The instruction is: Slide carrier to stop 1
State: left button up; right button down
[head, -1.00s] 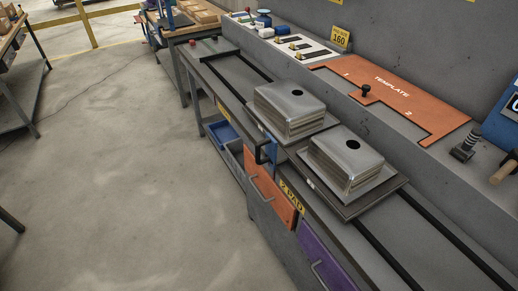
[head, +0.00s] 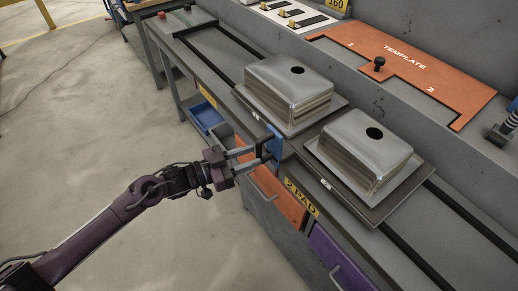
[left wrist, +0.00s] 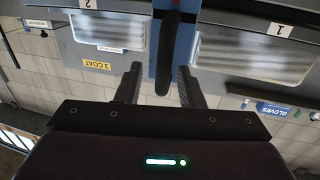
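The carrier (head: 391,214) is a dark tray on rails along the bench, bearing two boxy metal sinks, the left sink (head: 290,85) and the right sink (head: 362,145). A blue plate (head: 275,143) with a black handle (left wrist: 168,55) is on its front side. My left gripper (head: 255,160) is at the handle and open. In the left wrist view its fingers (left wrist: 158,75) stand on either side of the handle's end, with gaps visible. I cannot tell how deep the handle sits between them. My right gripper is not in view.
An orange template plate (head: 430,75) marked 1 and 2 lies on the ledge behind, with a black knob (head: 379,64) at its notched edge. Rails (head: 470,222) run clear to the right and to the left (head: 215,62). Orange and purple drawers sit below.

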aim_at(259, 153)
pick_arm(q)
jog(key=x, duration=0.3)
jog(key=shift+w+d+f, duration=0.1)
jog(key=shift+w+d, duration=0.1)
jog(key=shift+w, duration=0.1)
jog(key=c, duration=0.5)
jog(key=shift+c, duration=1)
grip_shut()
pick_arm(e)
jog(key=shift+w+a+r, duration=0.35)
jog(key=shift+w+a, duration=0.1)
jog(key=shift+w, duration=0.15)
